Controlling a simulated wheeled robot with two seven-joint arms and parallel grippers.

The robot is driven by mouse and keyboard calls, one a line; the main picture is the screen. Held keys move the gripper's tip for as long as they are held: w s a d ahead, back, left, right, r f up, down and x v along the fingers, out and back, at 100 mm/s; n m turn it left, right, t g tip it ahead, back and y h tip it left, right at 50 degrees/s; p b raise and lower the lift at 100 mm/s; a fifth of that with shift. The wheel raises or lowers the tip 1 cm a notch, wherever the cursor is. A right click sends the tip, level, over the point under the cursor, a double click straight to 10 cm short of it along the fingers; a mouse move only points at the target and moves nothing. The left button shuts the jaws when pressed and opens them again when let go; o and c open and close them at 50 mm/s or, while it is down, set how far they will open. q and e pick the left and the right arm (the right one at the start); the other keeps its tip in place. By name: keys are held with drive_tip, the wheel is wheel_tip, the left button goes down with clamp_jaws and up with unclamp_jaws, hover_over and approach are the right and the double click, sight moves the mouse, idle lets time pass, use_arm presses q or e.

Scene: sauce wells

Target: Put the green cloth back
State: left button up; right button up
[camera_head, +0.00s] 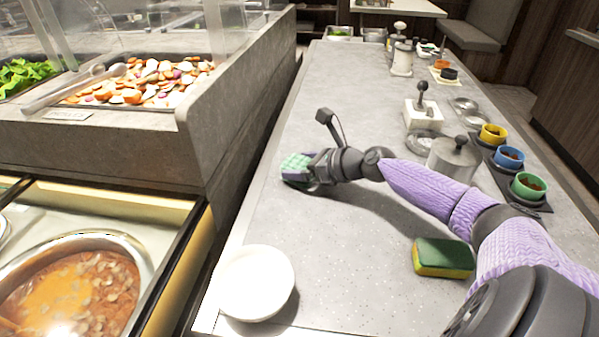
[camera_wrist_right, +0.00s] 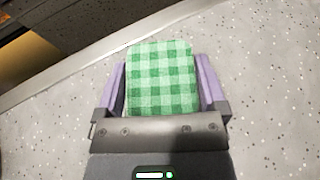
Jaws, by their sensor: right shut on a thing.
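The green cloth (camera_wrist_right: 160,75) is a green and light-green checked piece. It lies between the two purple fingers of my right gripper (camera_wrist_right: 161,88) in the right wrist view, and the gripper is shut on it. In the head view the cloth (camera_head: 296,163) shows at the end of my right gripper (camera_head: 297,172), over the left part of the grey counter (camera_head: 340,260). I cannot tell whether the cloth touches the counter. My left gripper is not in view.
A white bowl (camera_head: 256,283) stands at the counter's near left corner. A green and yellow sponge (camera_head: 443,258) lies near my right arm. A lidded grey pot (camera_head: 453,160) and yellow, blue and green cups (camera_head: 528,187) stand along the right. The counter's far left side is clear.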

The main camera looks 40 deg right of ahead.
drive_tip(key=shift+r, duration=0.15)
drive_tip(key=o, duration=0.9)
